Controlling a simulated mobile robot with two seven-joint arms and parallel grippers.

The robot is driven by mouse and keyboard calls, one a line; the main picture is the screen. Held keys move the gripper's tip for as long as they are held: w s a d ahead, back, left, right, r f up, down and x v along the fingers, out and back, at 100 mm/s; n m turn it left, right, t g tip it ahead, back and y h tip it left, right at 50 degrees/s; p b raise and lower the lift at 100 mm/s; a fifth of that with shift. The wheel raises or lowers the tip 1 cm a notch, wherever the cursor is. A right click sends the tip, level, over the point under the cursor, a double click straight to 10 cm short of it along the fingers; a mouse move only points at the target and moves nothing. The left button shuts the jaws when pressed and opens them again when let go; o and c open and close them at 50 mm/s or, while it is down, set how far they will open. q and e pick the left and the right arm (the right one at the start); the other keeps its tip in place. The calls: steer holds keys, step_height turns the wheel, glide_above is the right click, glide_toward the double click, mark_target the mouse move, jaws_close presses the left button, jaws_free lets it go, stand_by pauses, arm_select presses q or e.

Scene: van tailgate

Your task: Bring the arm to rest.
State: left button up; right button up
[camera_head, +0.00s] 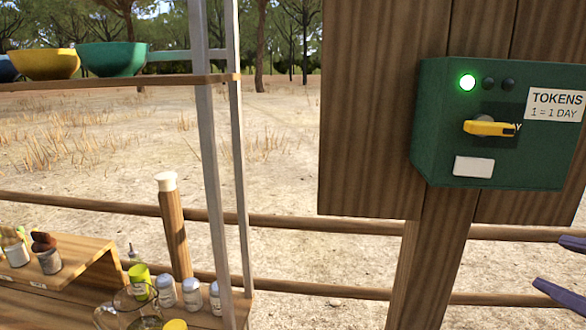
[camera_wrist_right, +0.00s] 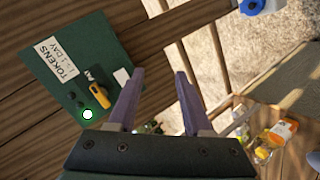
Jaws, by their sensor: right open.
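My right gripper (camera_head: 549,261) shows at the right edge of the head view, below and to the right of the green token box (camera_head: 430,120). Its two purple fingers are apart with nothing between them. In the right wrist view, the open right gripper (camera_wrist_right: 160,73) also has an empty gap, and the token box (camera_wrist_right: 93,45) lies to the left, apart from the fingers. The box carries a yellow lever (camera_head: 488,128) lying about level, a lit green lamp (camera_head: 467,82), two dark lamps and a white plate (camera_head: 473,167). My left gripper is not in view.
The box hangs on a wooden board (camera_head: 365,110) on a post (camera_head: 432,270). Fence rails (camera_head: 300,222) run behind. At left are a metal-framed shelf (camera_head: 120,82) with bowls and a low wooden bench (camera_head: 85,250) near jars and cups. Open ground lies beyond.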

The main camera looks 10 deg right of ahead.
steer(key=s+a+f+m+g+y, duration=0.2)
steer(key=s+a+f+m+g, duration=0.15)
steer(key=s+a+f, duration=0.35)
steer(key=s+a+f+m+g+y, duration=0.25)
steer(key=s+a+g, duration=0.25)
steer(key=s, duration=0.4)
step_height(320, 180, up, 24)
steer(key=p, duration=2.5)
steer(key=shift+s+d+r+m, duration=0.15)
steer(key=shift+s+d+m, duration=0.05)
steer(key=shift+d+m, duration=0.1)
